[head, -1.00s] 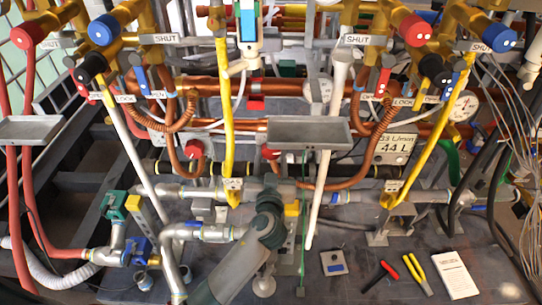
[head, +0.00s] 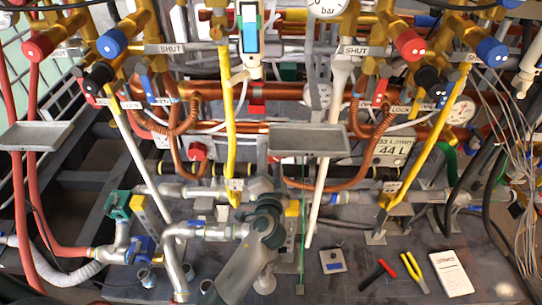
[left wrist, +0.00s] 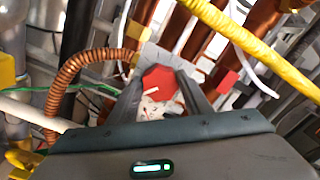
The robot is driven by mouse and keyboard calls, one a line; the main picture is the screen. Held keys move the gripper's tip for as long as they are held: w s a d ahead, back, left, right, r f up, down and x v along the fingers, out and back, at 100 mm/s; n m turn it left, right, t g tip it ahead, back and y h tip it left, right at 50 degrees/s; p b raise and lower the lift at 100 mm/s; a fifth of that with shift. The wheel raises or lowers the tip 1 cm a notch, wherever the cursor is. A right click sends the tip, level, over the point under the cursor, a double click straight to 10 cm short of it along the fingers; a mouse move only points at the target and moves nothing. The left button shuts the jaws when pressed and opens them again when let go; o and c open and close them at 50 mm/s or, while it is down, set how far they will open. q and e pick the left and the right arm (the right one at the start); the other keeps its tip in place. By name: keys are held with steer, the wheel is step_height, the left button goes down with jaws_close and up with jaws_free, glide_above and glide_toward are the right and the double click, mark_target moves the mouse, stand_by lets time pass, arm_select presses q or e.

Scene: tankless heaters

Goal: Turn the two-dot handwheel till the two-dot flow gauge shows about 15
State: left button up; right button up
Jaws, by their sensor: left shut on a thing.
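My left gripper (left wrist: 160,95) is shut on a red handwheel (left wrist: 158,80) in the left wrist view, its fingers on either side of it. A white face with red marks shows below the red part; I cannot make out any dots on it. In the head view my left gripper (head: 266,188) reaches in from below, near the grey pipes, and hides the held wheel. A tall white and blue flow gauge (head: 250,32) stands above it at top middle; its reading and dot marking are too small to tell. My right gripper is not in view.
A grey tray (head: 308,138) hangs just above my gripper. A yellow pipe (head: 230,120) and a corrugated copper hose (head: 335,183) run close by. Another red wheel (head: 197,151) is to the left. Two-dot red (head: 409,45) and blue (head: 492,51) knobs are at upper right.

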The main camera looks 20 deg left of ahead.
arm_select(q)
steer(key=m+p, duration=0.2)
steer(key=m, duration=0.3)
steer(key=shift+r, duration=0.15)
steer(key=shift+m, duration=0.6)
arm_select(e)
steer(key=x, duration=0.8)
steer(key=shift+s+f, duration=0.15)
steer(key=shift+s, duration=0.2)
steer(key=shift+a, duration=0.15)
arm_select(q)
steer(key=o, duration=1.1)
steer(key=shift+d, duration=0.1)
steer(key=shift+c, duration=0.2)
